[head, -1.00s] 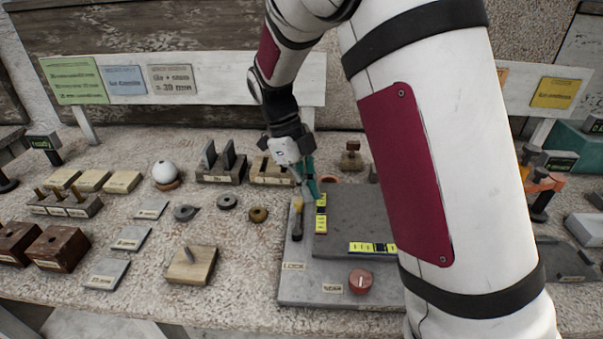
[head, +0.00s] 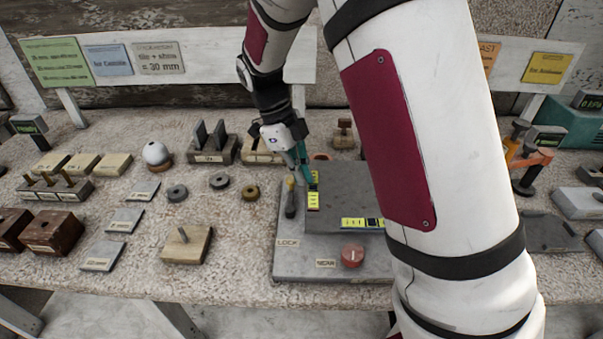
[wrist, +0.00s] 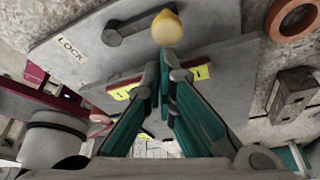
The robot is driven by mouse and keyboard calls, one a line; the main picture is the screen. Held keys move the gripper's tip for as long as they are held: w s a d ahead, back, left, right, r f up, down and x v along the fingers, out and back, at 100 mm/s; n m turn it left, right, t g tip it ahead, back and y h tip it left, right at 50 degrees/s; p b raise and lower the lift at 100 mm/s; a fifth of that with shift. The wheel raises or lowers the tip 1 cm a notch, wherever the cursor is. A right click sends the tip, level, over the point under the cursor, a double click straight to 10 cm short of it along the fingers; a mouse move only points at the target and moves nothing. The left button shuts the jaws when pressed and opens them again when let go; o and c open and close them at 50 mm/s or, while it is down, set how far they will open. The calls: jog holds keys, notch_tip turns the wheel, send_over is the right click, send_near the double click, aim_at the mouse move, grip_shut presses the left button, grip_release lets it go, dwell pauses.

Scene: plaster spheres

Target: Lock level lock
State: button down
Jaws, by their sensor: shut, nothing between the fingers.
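The level plate (head: 290,262) is a grey slab on the bench with a raised grey block (head: 340,188) on it. A dark lock lever (head: 290,208) with a yellow knob (wrist: 167,28) lies along its left side, near the LOCK label (head: 287,243). Two yellow level vials, one upright (head: 313,200) and one lying across (head: 358,223), sit on the block's edges. My gripper (wrist: 165,78) is shut and empty, its teal fingers pointing at the knob. Whether the tips touch it I cannot tell. My arm hides the plate's right side in the head view.
A red dial (head: 352,256) sits at the plate's front. Several rings, including a brass one (head: 250,193), and a wooden block with a peg (head: 184,245) lie to the left. A white sphere (head: 156,153) stands farther back. Bare bench separates them from the plate.

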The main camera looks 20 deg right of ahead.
aim_at(290, 182)
jog(key=shift+w+a+n, duration=0.2)
jog(key=shift+a+n, duration=0.05)
jog(key=shift+n, duration=0.45)
jog(key=n, duration=0.1)
jog(key=a+n+t+p, duration=0.1)
jog(key=shift+w+r+n+h+p, duration=0.1)
jog(key=shift+w+n+h+p, duration=0.2)
jog(key=shift+h, duration=0.1)
jog(key=n, duration=0.1)
jog(key=a+n+t+p, duration=0.1)
jog(key=n, duration=0.1)
jog(key=shift+w+a+n, duration=0.25)
jog(key=shift+a+n, duration=0.05)
jog(key=shift+n, duration=0.1)
jog(key=a+n+t+p, duration=0.1)
jog(key=n, duration=0.1)
jog(key=shift+a+n+p, duration=0.15)
jog(key=shift+n+p, duration=0.15)
jog(key=shift+p, duration=0.05)
jog(key=n, duration=0.1)
jog(key=a+n+t+p, duration=0.1)
jog(key=a+n+p, duration=0.1)
jog(key=n, duration=0.1)
jog(key=shift+s+t, duration=0.25)
jog(key=shift+t, duration=0.05)
jog(key=shift+a, duration=0.15)
